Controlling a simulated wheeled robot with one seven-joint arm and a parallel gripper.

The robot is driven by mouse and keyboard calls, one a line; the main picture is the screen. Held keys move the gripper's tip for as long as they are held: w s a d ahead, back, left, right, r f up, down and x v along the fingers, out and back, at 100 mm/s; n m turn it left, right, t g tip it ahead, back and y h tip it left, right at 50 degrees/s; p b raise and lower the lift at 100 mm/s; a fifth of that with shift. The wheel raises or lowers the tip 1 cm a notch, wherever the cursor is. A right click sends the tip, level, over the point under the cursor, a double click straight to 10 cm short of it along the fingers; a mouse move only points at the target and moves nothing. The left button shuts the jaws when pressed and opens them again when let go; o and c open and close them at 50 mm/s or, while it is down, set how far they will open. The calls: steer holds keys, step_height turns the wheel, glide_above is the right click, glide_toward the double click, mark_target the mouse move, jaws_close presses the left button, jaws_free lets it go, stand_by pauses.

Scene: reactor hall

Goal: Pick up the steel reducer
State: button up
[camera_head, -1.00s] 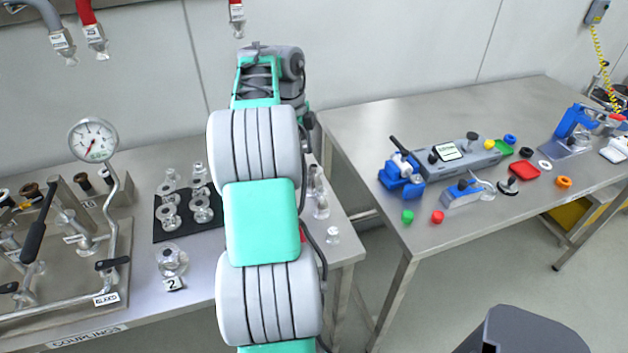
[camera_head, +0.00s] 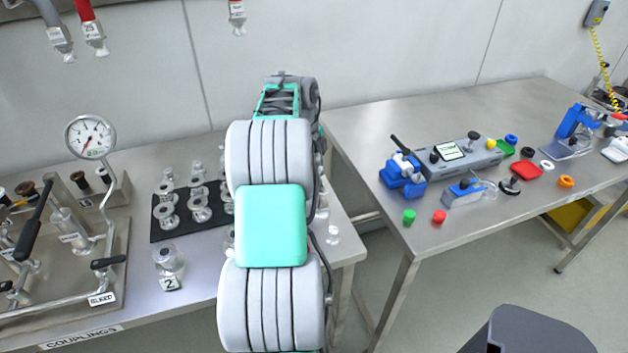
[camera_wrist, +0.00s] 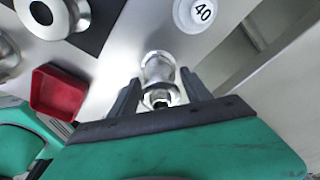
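A shiny steel fitting, which looks like the steel reducer (camera_wrist: 157,68), stands on the bench in the wrist view, with its near end between my fingers. My gripper (camera_wrist: 160,80) is open, one finger on each side of the fitting, with narrow gaps showing. Whether either finger touches it lower down I cannot tell. In the head view my arm covers the gripper and most of the fitting's surroundings.
A white disc marked 40 (camera_wrist: 198,12) lies just beyond the fitting. A red tray (camera_wrist: 58,92) and steel flanged parts on a black mat (camera_wrist: 100,20) are to the left. The bench edge (camera_wrist: 222,75) is close on the right. A gauge rig (camera_head: 90,138) stands at far left.

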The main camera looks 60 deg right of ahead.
steer(key=c, duration=1)
steer(key=shift+r, duration=0.1)
steer(key=shift+c, duration=0.2)
